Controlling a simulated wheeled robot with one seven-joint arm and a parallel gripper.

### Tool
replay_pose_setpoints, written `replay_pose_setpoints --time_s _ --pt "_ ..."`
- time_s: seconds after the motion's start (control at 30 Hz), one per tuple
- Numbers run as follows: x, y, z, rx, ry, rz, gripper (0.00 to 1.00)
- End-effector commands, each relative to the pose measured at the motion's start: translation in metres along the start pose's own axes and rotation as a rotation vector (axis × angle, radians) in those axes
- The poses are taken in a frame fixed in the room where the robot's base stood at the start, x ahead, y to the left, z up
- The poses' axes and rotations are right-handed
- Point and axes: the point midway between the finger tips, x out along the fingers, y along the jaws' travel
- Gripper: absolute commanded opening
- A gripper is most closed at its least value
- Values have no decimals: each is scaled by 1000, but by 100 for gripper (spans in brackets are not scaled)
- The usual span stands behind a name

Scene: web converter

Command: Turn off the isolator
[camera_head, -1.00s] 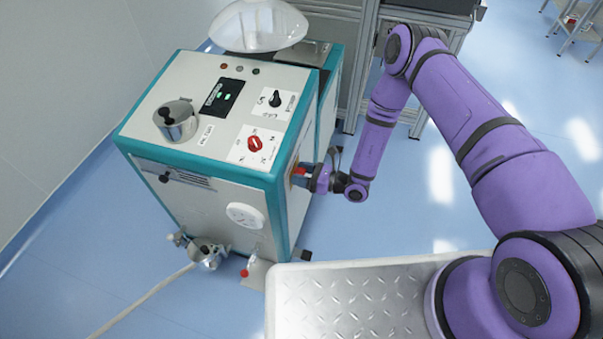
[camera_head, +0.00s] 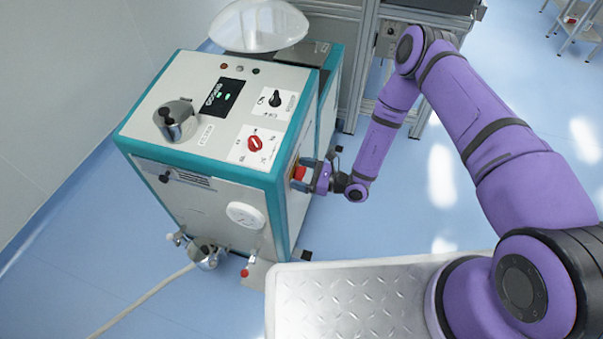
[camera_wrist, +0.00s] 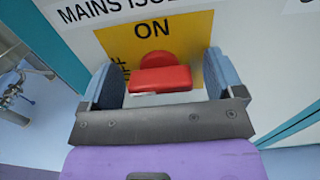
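The isolator is a red rotary handle (camera_wrist: 161,79) on a yellow plate (camera_wrist: 185,36) marked "ON", under a "MAINS ISO..." label, in the wrist view. The word on the plate's left side is partly hidden and ends in "FF". In the head view the red handle (camera_head: 301,173) shows small on the side of the teal and white machine (camera_head: 214,160). My gripper (camera_wrist: 163,85) is open, with one blue-grey finger on each side of the handle and a visible gap to it. The handle's bar looks about level in the wrist view.
A second red knob (camera_head: 255,143) and a black knob (camera_head: 275,98) are on the machine's top panel. A metal frame (camera_head: 357,70) stands behind. Blue floor (camera_head: 400,210) is clear to the machine's right. A hose (camera_head: 140,300) lies at front left.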

Motion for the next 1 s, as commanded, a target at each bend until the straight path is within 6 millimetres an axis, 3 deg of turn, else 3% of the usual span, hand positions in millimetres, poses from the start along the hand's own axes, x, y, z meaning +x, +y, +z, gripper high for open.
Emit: replay_pose_setpoints --time_s 0.27,0.73,1.0 --pt "-4 0 0 2 0 -1 87" --pt "-82 -1 0 1 1 -3 87" --pt "-106 0 0 1 0 -1 87"
